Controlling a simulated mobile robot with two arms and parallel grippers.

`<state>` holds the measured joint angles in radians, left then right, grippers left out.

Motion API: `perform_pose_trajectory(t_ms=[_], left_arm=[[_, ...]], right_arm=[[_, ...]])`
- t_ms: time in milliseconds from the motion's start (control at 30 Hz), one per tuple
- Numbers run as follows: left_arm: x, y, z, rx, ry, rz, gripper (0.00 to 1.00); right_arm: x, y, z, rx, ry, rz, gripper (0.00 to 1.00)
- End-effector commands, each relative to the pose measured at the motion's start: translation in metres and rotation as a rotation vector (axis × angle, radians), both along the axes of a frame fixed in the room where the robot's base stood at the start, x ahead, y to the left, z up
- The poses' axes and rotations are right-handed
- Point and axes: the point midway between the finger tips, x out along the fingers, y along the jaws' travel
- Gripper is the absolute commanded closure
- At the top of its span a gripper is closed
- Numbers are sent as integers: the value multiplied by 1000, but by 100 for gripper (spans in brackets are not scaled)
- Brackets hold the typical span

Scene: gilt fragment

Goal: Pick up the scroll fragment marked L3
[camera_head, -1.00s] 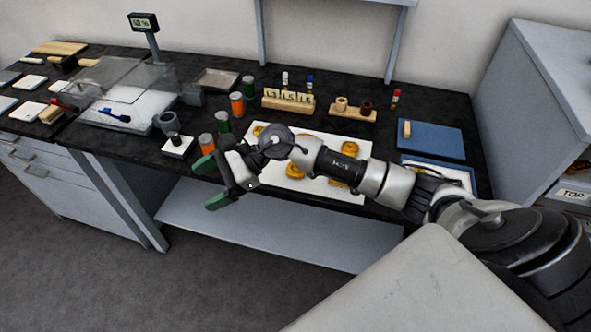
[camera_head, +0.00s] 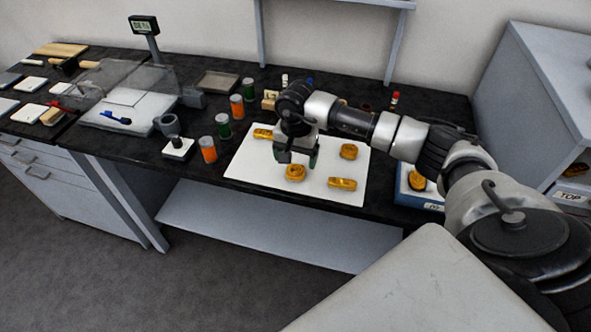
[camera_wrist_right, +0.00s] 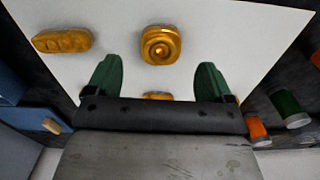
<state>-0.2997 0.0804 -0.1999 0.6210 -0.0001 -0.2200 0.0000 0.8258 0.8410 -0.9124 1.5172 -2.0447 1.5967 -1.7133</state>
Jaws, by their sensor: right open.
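Several gilt scroll fragments lie apart on a white board (camera_head: 245,160). In the head view I see a coiled one (camera_head: 295,172), a long one (camera_head: 342,183), a rounded one (camera_head: 348,151) and a long one (camera_head: 263,133). No L3 mark is readable on any fragment. My right gripper (camera_head: 298,157) points down over the board, open and empty. In the right wrist view its green fingers (camera_wrist_right: 158,80) are spread, with the coiled fragment (camera_wrist_right: 160,45) beyond them and a fragment (camera_wrist_right: 157,95) between them, partly hidden by the gripper body. My left gripper is out of view.
Orange and green jars (camera_head: 223,126) stand left of the board. A blue tray (camera_head: 433,205) holding a gold piece (camera_head: 416,180) is at the right. A grey cabinet (camera_head: 530,110) stands further right.

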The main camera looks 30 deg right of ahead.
Motion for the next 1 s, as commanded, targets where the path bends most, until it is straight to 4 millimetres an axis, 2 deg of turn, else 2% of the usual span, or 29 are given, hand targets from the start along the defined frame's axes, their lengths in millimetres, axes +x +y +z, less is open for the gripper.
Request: perform_pose_trajectory(t_ms=[167,300,567,667,933,1000], left_arm=[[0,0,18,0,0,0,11],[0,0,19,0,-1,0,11],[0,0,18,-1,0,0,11],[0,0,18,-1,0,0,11],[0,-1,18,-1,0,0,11],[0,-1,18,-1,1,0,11]], right_arm=[[-2,4,-24,4,7,0,17],[-1,3,-42,3,3,-1,17],[-1,3,-47,2,0,1,17],[-1,3,-47,2,0,0,30],[-1,3,-47,2,0,0,70],[-1,3,-47,2,0,0,71]])
